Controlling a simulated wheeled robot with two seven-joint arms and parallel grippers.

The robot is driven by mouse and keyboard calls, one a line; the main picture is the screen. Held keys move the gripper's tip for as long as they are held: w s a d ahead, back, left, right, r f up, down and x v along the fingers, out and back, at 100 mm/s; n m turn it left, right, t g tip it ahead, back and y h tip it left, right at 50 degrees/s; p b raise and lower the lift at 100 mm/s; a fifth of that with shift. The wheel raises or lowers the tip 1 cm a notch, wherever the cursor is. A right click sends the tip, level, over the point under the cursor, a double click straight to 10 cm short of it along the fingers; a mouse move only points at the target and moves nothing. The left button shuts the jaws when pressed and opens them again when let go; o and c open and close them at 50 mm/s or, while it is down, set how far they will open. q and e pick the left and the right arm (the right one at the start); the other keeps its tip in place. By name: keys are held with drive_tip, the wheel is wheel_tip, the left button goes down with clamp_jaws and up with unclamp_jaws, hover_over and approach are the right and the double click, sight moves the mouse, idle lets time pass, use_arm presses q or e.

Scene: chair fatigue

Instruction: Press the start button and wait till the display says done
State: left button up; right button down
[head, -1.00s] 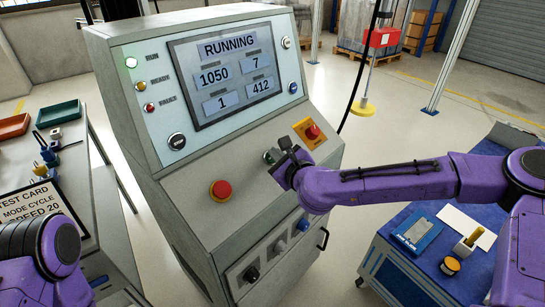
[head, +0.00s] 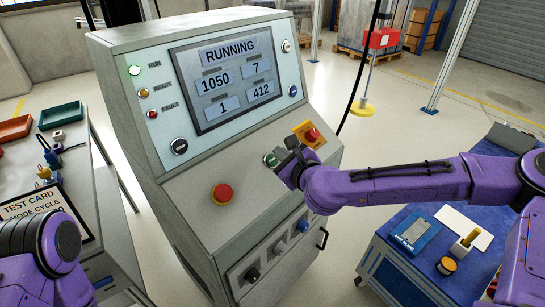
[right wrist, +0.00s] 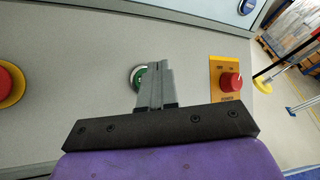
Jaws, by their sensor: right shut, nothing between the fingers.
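The grey console's display (head: 229,80) reads RUNNING, with the values 1050, 7, 1 and 412 below. The green RUN lamp (head: 134,70) is lit. The green start button (head: 270,160) is on the sloped panel, partly hidden by my right gripper (head: 292,157). In the right wrist view the green button (right wrist: 138,76) shows at the left of my shut, empty fingers (right wrist: 157,80). I cannot tell whether the fingertips touch it. My left arm shows at the lower left, but its gripper is out of view.
A red mushroom button (head: 222,194) is left on the panel. A red knob on a yellow plate (head: 310,134) is right of my gripper. A blue-topped cart (head: 390,262) stands at the right. A bench with a test card (head: 42,208) stands at the left.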

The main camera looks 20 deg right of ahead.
drive_tip(key=s+r+p, duration=0.1)
drive_tip(key=d+r+p, duration=0.1)
drive_tip(key=r, duration=0.1)
drive_tip(key=shift+s, duration=0.35)
idle(0.4)
